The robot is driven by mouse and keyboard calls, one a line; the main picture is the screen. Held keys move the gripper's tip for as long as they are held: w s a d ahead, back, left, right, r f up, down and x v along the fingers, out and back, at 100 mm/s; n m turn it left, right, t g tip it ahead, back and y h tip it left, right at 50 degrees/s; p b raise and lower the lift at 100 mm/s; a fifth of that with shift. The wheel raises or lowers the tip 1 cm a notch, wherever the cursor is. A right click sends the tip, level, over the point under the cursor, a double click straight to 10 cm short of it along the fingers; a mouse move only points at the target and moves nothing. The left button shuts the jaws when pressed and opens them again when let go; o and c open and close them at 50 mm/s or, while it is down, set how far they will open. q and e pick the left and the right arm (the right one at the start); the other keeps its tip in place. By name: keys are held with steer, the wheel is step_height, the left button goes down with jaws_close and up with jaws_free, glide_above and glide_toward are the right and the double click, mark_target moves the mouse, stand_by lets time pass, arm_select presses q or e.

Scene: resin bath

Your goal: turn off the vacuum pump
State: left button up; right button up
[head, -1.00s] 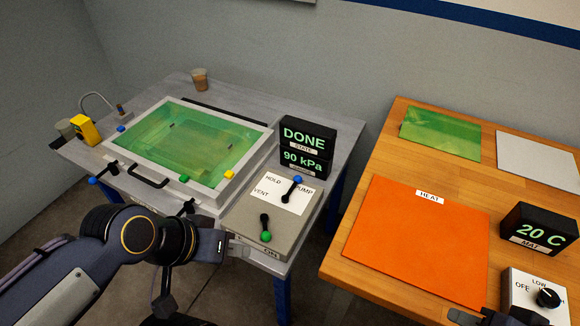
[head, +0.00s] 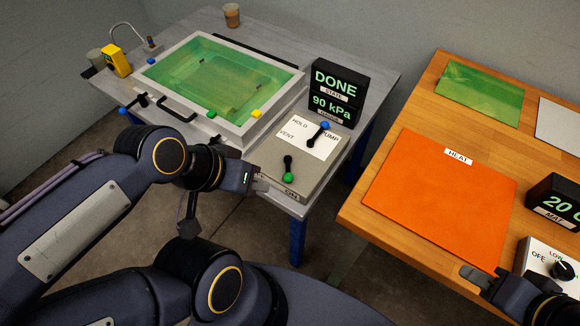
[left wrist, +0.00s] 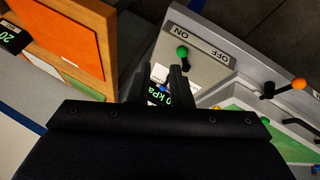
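The control box (head: 262,160) stands at the bench's front right corner. Its green-knobbed black lever (head: 288,177) points toward the front edge, by the ON lettering. In the left wrist view the green knob (left wrist: 182,52) is nearest ON. A blue-knobbed lever (head: 325,125) lies toward PUMP. The displays (head: 339,82) read DONE and 90 kPa. My left gripper (head: 260,182) is by the box's front edge, left of the green knob and apart from it. Its fingers (left wrist: 162,82) are apart and empty. My right gripper (head: 482,276) is beside the orange mat; its finger gap is unclear.
A framed green resin bath (head: 215,80) with small coloured clamps fills the left bench. The wooden table (head: 420,110) holds an orange HEAT mat (head: 440,200), a green sheet (head: 480,92), a display (head: 560,208) and a heat dial (head: 563,269). A floor gap separates the tables.

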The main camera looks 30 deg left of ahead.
arm_select(q)
steer(key=shift+w+a+r, duration=0.1)
steer(key=shift+w+r, duration=0.15)
steer(key=shift+w, duration=0.05)
steer(key=shift+c, duration=1.2)
steer(key=w, duration=0.1)
steer(key=w+r+m+g, duration=0.1)
steer(key=w, duration=0.1)
steer(key=w+m+g+p, duration=0.1)
steer(key=shift+w+a+r, duration=0.25)
steer(key=shift+a+r, duration=0.05)
jaws_close()
steer(key=w+d+f+m+g+y+p, duration=0.1)
steer(key=w+d+f+m+g+y, duration=0.1)
steer(key=w, duration=0.6)
steer(key=w+d+f+m+g+y+p, duration=0.1)
steer(key=w+d+f+m+g+y, duration=0.2)
steer(key=w, duration=0.6)
steer(key=shift+d+f+g, duration=0.35)
steer(key=shift+f+g, duration=0.05)
steer(key=shift+f, duration=0.35)
